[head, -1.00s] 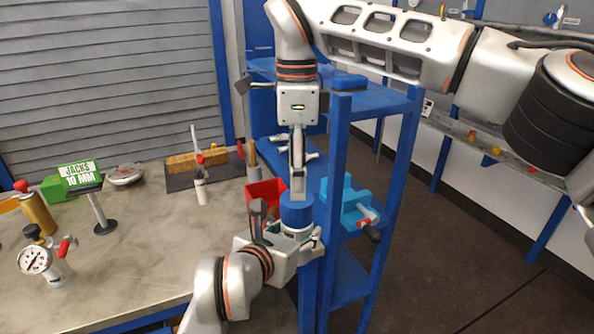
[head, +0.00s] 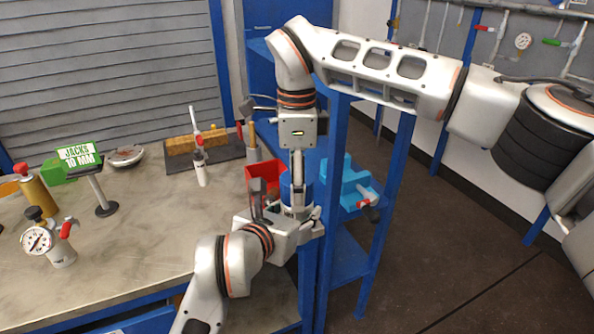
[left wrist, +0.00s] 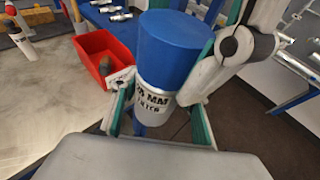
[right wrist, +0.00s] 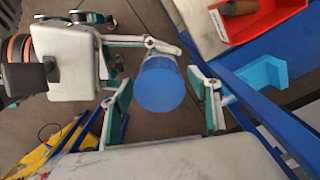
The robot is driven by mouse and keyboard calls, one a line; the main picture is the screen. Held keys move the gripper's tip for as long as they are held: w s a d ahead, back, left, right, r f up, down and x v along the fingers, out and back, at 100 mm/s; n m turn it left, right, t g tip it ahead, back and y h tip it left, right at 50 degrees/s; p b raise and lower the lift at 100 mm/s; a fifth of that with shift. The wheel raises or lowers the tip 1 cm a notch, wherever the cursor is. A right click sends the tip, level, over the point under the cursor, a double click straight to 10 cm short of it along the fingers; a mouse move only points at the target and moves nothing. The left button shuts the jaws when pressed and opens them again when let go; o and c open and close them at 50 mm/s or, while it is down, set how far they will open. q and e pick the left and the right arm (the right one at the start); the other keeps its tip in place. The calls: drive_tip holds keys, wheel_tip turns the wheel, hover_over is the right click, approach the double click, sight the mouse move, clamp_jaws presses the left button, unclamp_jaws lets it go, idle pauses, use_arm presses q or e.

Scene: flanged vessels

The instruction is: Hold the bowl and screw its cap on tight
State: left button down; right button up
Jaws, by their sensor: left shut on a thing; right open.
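The bowl (left wrist: 155,103) is a white cylinder with dark lettering. It stands upright in my left gripper (head: 290,213), whose green-padded fingers close on it from both sides in the left wrist view. The blue cap (left wrist: 175,45) sits on top of the bowl, in line with it; whether its thread is engaged is hidden. My right gripper (head: 298,196) points down over the cap. In the right wrist view the cap (right wrist: 160,88) lies between the open fingers of the right gripper (right wrist: 167,110), with a gap on each side.
A red bin (head: 262,178) stands close behind the grippers. A light blue vise-like block (head: 340,190) sits just right on the blue shelf frame (head: 335,130). The workbench (head: 135,240) at left has free room in front, with a gauge (head: 38,240) near its left.

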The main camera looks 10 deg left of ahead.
drive_tip(key=shift+f, duration=0.15)
drive_tip(key=c, duration=1.2)
drive_tip(key=shift+o, duration=0.2)
drive_tip(key=m, duration=2.1)
drive_tip(key=o, duration=1.3)
